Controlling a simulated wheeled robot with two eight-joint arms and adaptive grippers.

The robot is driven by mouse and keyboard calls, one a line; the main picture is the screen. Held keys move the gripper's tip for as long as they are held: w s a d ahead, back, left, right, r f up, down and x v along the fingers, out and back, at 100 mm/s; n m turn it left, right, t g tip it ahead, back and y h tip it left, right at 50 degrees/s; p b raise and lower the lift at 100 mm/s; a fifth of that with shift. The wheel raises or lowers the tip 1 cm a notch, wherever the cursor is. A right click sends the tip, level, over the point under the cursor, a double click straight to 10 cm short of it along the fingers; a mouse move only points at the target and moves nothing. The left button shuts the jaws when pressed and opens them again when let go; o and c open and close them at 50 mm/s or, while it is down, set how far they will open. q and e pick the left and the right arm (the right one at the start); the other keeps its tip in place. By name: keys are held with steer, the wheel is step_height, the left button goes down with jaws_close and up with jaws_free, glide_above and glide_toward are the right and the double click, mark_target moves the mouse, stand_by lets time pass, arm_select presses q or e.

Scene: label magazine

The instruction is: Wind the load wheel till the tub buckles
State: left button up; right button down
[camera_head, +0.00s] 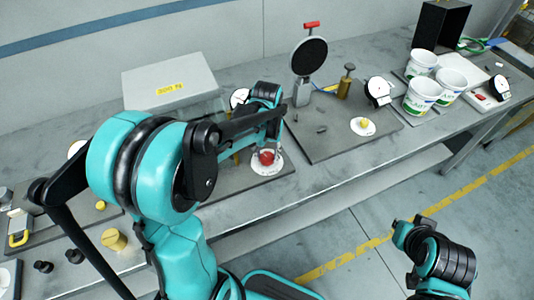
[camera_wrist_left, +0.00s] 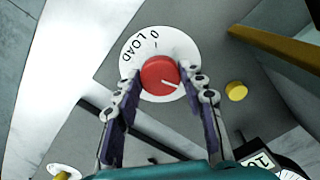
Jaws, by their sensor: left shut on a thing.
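The load wheel (camera_head: 266,157) is a red round knob on a white dial plate (camera_wrist_left: 128,52) marked "0 LOAD". In the left wrist view the wheel (camera_wrist_left: 157,78) carries a white line that points to the lower right, away from the 0. My left gripper (camera_wrist_left: 163,74) is shut on the wheel, one finger on each side. In the head view my left arm crosses in front of the station and hides much of it. I cannot make out a tub under load there. Three white tubs with green print, one of them here (camera_head: 449,87), stand at the right.
A grey box with a yellow label (camera_head: 170,88) stands behind my left arm. To the right is a plate with a round black disc on a stand (camera_head: 309,56) and a yellow knob (camera_head: 364,122). A brass-coloured cylinder (camera_head: 114,239) stands at the left. The bench's front edge is bare.

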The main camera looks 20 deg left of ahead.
arm_select(q)
steer(key=shift+m, duration=0.4)
steer(key=o, duration=1.2)
steer(key=shift+c, duration=0.2)
steer(key=shift+r, duration=0.1)
step_height(320, 180, up, 12)
steer(key=t, duration=0.3)
glide_toward(267, 157)
steer(key=s+d+r, duration=0.3)
steer(key=s, duration=0.1)
steer(key=s+d+f+m+t, duration=0.1)
steer(key=s+f+t, duration=0.2)
steer(key=s+t, duration=0.1)
steer(key=shift+s+d+m, duration=0.3)
steer(key=shift+s+d, duration=0.1)
